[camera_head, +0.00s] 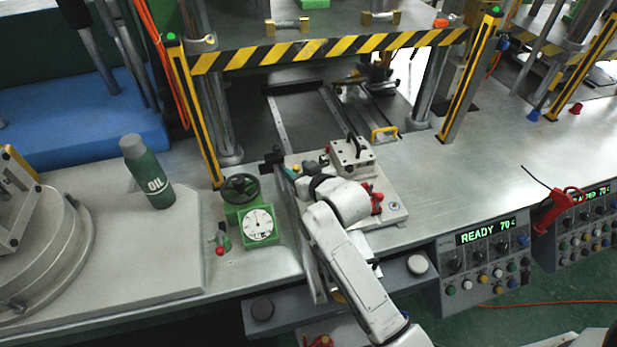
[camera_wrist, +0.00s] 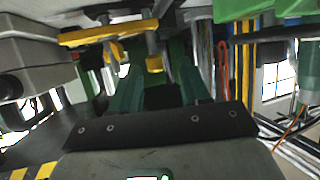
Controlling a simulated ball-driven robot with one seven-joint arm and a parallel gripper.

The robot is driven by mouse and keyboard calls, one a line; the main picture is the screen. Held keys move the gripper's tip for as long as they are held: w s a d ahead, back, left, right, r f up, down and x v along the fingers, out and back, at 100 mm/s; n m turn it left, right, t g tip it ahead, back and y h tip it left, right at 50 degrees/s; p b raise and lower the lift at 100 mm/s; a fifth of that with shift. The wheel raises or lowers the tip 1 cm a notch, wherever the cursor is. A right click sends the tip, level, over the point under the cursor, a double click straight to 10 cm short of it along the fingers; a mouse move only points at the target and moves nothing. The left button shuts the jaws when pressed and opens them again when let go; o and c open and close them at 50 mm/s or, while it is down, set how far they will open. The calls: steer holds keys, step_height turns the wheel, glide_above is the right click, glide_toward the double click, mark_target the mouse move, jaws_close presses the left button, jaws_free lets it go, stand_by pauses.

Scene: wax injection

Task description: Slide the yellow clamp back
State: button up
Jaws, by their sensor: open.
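In the wrist view, a yellow clamp (camera_wrist: 108,33) spans the top as a bar, with a yellow knob (camera_wrist: 155,64) hanging below it. My gripper (camera_wrist: 158,82) is open, its two dark green fingers spread either side of the knob as seen. I cannot tell whether they touch it. In the head view, my gripper (camera_head: 284,167) is at the left edge of the mould plate (camera_head: 395,208), and a small yellow spot (camera_head: 296,168) shows beside it. My wrist hides most of the clamp there.
A grey mould block (camera_head: 352,155) with a black handle sits on the plate, with red clamps (camera_head: 376,198) in front. A green gauge unit (camera_head: 258,223) and an oil bottle (camera_head: 148,172) stand left. A striped press bar (camera_head: 330,49) crosses above.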

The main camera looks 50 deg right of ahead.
steer(key=b+v, duration=0.1)
steer(key=v, duration=0.8)
steer(key=shift+s+a, duration=0.2)
steer(key=shift+s, duration=0.15)
steer(key=shift+s, duration=0.1)
